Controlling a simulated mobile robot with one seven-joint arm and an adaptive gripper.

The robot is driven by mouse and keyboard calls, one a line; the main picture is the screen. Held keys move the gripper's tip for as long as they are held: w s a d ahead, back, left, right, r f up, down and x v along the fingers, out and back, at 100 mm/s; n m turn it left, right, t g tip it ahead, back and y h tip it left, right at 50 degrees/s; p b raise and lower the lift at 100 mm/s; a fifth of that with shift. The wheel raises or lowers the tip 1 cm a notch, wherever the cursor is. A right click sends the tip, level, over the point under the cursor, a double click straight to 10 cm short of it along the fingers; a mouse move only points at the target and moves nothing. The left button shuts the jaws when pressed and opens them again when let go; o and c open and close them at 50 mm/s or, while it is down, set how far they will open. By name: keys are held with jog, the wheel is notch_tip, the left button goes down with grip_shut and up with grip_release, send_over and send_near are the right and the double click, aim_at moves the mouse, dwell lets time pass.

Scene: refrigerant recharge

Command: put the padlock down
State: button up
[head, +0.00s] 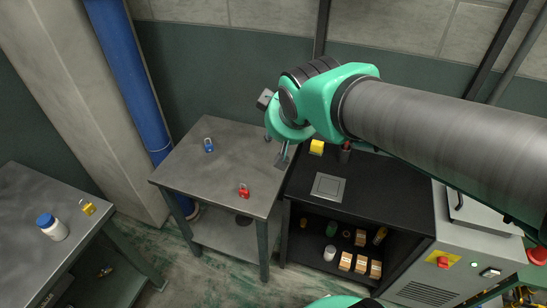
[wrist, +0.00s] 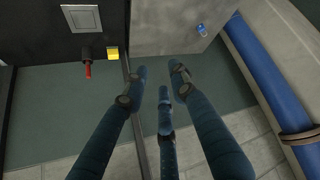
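A blue padlock (head: 208,145) stands on the grey metal table (head: 188,172), near its back left; it also shows in the wrist view (wrist: 202,30). A red padlock (head: 243,190) is near the front right of the same table. A yellow padlock (head: 88,207) rests on the left-hand table (head: 32,193). My gripper (head: 282,158) is above the gap between the grey table and the black bench. In the wrist view its fingers (wrist: 160,75) are spread apart with nothing visible between them. Much of the gripper is hidden by my arm in the head view.
The black bench (head: 385,205) carries a grey square plate (head: 328,187), a yellow block (head: 317,147) and a dark holder with a red item (head: 345,151). The grey table's middle is clear.

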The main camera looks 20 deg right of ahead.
jog(key=s+a+m+g+y, duration=0.1)
jog(key=s+a, duration=0.3)
jog(key=s, duration=1)
jog(key=shift+s+a+f+g, duration=0.2)
jog(key=shift+s+f+g, duration=0.2)
jog(key=shift+f, duration=0.05)
